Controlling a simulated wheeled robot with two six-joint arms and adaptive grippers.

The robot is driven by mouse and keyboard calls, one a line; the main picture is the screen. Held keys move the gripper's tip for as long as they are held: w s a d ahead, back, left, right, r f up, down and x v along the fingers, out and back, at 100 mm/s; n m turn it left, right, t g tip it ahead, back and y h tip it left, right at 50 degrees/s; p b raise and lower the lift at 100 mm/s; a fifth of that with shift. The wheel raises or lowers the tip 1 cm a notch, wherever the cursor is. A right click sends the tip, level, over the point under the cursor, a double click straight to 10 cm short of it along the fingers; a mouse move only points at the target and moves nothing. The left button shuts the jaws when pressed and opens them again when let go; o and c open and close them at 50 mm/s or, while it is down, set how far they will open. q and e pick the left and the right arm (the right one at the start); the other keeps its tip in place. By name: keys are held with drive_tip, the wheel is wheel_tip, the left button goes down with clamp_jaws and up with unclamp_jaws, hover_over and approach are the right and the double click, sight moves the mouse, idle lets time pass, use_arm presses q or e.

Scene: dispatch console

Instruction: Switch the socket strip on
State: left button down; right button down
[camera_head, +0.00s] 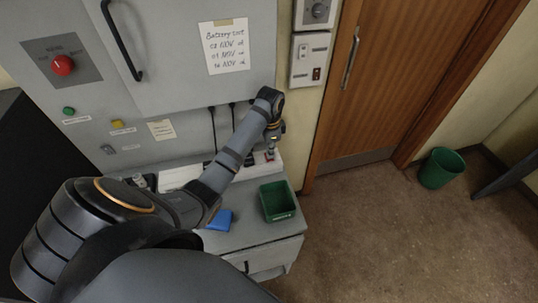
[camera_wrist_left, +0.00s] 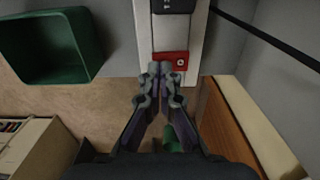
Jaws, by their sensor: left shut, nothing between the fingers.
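The white socket strip (camera_head: 180,177) lies along the back of the grey worktop, against the cabinet; my left arm covers its middle. A red rocker switch (camera_wrist_left: 181,58) with a small pale mark sits at the strip's end in the left wrist view, beside a dark socket (camera_wrist_left: 174,6). My left gripper (camera_head: 270,151) is shut and empty, over the strip's right end. In the left wrist view its fingertips (camera_wrist_left: 160,70) are just below and left of the switch's middle; I cannot tell whether they touch it. The switch's tilt is unclear. My right gripper is not in view.
A green open bin (camera_head: 278,201) stands on the worktop close to the gripper, with a blue object (camera_head: 219,220) left of it. Black cables (camera_head: 213,130) hang behind the strip. A wall switch box (camera_head: 309,60) and a wooden door (camera_head: 375,95) are to the right.

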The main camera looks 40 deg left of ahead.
use_arm(q)
drive_tip(key=shift+f, duration=0.85)
drive_tip(key=shift+r, duration=0.1)
wheel_tip(320, 180, up, 5)
drive_tip(key=p, duration=0.5)
drive_tip(key=shift+p, duration=0.4)
drive_tip(key=shift+r, duration=0.95)
